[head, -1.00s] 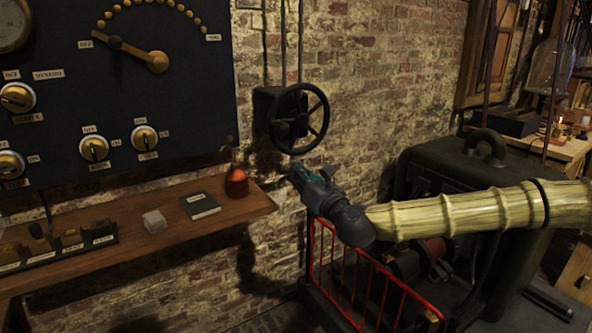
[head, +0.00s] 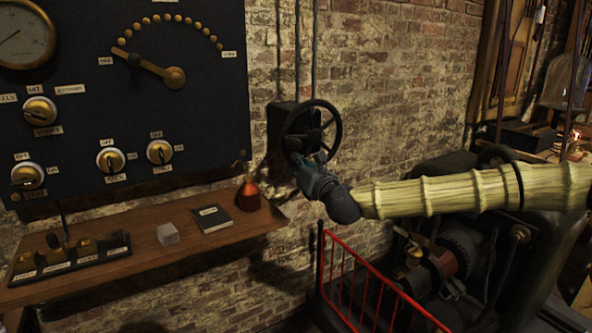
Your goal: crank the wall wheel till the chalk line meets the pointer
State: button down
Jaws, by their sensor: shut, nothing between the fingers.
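The wall wheel (head: 338,122) is a dark spoked handwheel on a black box (head: 277,124) fixed to the brick wall. My gripper (head: 297,160) is at the wheel's lower left rim, overlapping it in the head view. Its fingers are shut with nothing between them; whether they touch the rim I cannot tell. The gripper hides the lower left of the wheel. A dial on the dark panel has a brass pointer (head: 150,67) aimed to the upper left, toward the left end of an arc of brass studs. I cannot make out a chalk line.
A red railing (head: 372,285) stands below my arm. Dark machinery (head: 455,240) is at the right.

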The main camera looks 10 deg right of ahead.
jog(key=shift+r, duration=0.15)
jog(key=shift+d+r+m+b, duration=0.1)
jog(key=shift+r+m+b, duration=0.45)
jog(key=shift+r, duration=0.3)
jog(key=s+d+f+b, duration=0.2)
jog(key=s+f+b, duration=0.2)
jog(key=s, duration=0.6)
jog(key=shift+s+f, duration=0.25)
jog(key=shift+f, duration=0.15)
